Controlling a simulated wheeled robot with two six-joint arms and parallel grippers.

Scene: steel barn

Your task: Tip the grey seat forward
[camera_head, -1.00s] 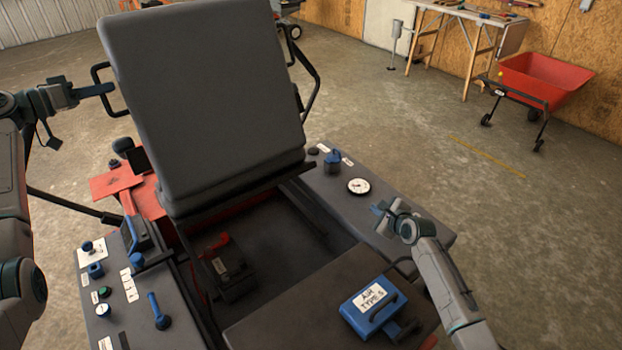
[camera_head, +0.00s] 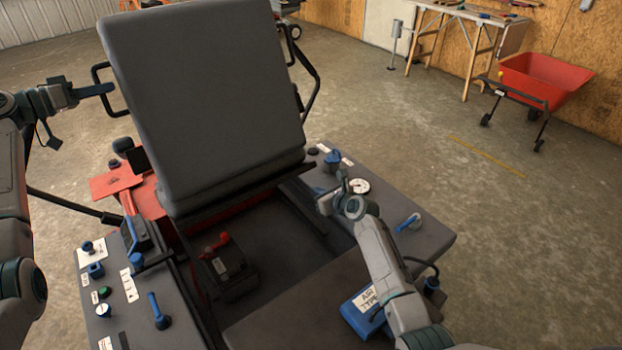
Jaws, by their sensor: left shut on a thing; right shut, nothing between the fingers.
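The grey seat (camera_head: 205,95) stands steeply raised at the upper middle, its broad flat face toward me. An open dark bay shows below its lower edge. A black loop handle (camera_head: 97,73) juts from the seat's left side. My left gripper (camera_head: 103,89) is shut on this handle. My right gripper (camera_head: 342,183) is shut and empty, over the right console beside the round white gauge (camera_head: 360,186) and apart from the seat.
A black battery-like box (camera_head: 228,268) with a red part lies in the bay. The left console (camera_head: 130,310) carries knobs and levers. The blue "AIR TYPE" box (camera_head: 355,312) is partly behind my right arm. A red cart (camera_head: 545,80) stands far right on open floor.

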